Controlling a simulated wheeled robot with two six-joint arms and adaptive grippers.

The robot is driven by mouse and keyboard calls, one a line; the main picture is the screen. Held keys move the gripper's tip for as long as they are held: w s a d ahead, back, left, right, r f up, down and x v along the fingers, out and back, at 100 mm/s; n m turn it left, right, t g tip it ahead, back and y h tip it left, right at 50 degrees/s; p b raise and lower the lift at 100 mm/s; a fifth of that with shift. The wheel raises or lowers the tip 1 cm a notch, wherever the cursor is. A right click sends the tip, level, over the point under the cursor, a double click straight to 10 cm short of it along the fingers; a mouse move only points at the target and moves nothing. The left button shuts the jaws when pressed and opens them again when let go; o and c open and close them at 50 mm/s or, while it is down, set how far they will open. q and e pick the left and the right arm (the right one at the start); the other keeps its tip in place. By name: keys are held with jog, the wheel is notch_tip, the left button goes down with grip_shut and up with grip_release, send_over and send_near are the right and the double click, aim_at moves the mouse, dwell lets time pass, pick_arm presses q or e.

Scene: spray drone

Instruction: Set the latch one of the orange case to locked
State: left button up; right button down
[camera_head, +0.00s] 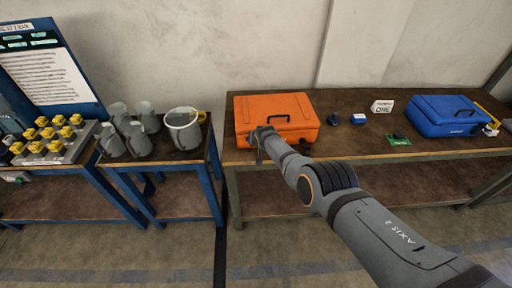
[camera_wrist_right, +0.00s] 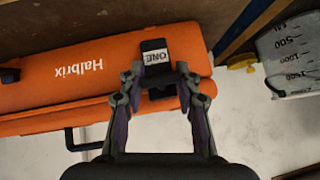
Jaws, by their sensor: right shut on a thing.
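Latch one (camera_wrist_right: 155,52) is a black latch with a white "ONE" label. My right gripper (camera_head: 260,134) reaches the case's front left corner. In the right wrist view its fingers (camera_wrist_right: 160,76) stand on both sides of latch one, shut on it. Whether the latch is fully closed down, I cannot tell. A second black latch (camera_wrist_right: 10,75) shows at the left edge. My left gripper is out of view.
A table to the left holds grey jugs and a white-rimmed bucket (camera_head: 183,128). My right arm crosses the bench's front edge.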

jog(key=shift+s+a+f, duration=0.2)
jog(key=shift+s+a, duration=0.05)
jog(key=shift+s, duration=0.05)
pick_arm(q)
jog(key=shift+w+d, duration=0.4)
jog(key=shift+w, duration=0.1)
pick_arm(e)
jog(key=c, duration=1.3)
grip_release()
jog(key=shift+c, duration=0.2)
jog(key=o, duration=0.4)
jog(key=shift+a, duration=0.1)
jog(key=shift+r, duration=0.1)
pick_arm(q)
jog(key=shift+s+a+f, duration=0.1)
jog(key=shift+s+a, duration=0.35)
pick_arm(e)
jog(key=shift+w, duration=0.1)
